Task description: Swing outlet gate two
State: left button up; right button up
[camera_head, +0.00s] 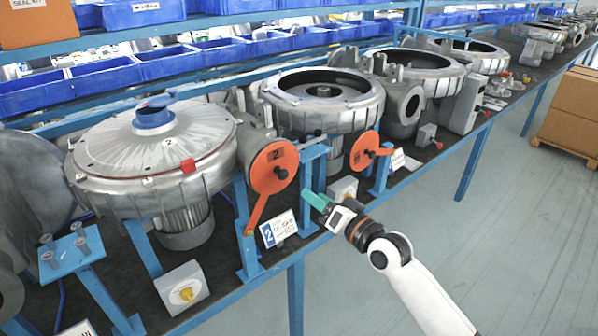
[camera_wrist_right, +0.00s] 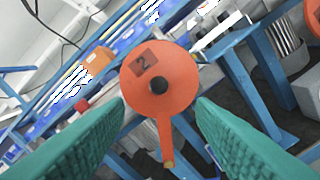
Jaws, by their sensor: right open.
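Outlet gate two is an orange disc (camera_head: 273,167) with a dark centre knob and a lever arm (camera_head: 257,214) hanging down to the lower left. It is marked 2 and stands on a blue post in front of the blower with the blue-ringed lid (camera_head: 152,128). In the right wrist view the disc (camera_wrist_right: 159,80) is ahead, its lever (camera_wrist_right: 166,140) pointing down between my fingers. My right gripper (camera_head: 310,198) has teal fingers and is open, to the right of the disc in the head view. The fingers appear clear of the lever. My left gripper is not seen.
A second orange gate disc (camera_head: 365,151) is to the right on its own blue post. A number 2 sign (camera_head: 279,229) stands below gate two. A grey box with a yellow knob (camera_head: 182,287) sits at the front edge.

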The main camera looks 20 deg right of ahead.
jog(key=p, duration=0.1)
send_near(285, 176)
jog(key=x, duration=0.7)
jog(key=shift+w+p, duration=0.25)
jog(key=shift+p, duration=0.15)
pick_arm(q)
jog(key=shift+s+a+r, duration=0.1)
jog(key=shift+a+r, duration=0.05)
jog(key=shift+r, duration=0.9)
pick_arm(e)
jog(key=shift+x, duration=0.9)
jog(key=shift+f, duration=0.1)
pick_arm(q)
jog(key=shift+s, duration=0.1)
pick_arm(e)
jog(key=shift+s, duration=0.1)
grip_shut()
